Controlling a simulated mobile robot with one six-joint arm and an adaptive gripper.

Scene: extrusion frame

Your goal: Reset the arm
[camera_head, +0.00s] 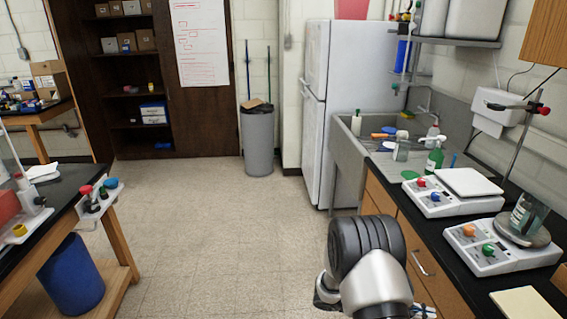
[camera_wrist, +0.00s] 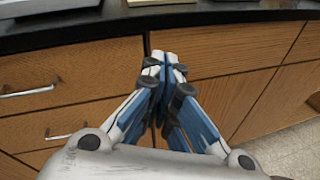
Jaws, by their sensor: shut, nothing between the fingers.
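My gripper (camera_wrist: 165,62) shows in the wrist view with its two fingers together at the tips and nothing between them. It is in front of the wooden drawer fronts (camera_wrist: 80,85), just below the edge of the black counter (camera_wrist: 190,15). In the head view my arm (camera_head: 370,265) is folded at the bottom right, beside the counter (camera_head: 440,235). The gripper's fingertips are hidden or cut off at the bottom edge there.
The counter holds two hot-plate devices (camera_head: 452,193) (camera_head: 500,244) and a glass beaker (camera_head: 527,214). A sink (camera_head: 347,150) and a white refrigerator (camera_head: 335,85) stand behind. A grey bin (camera_head: 257,140) is at the back. A bench (camera_head: 60,195) and blue bin (camera_head: 72,275) are left. The middle floor is clear.

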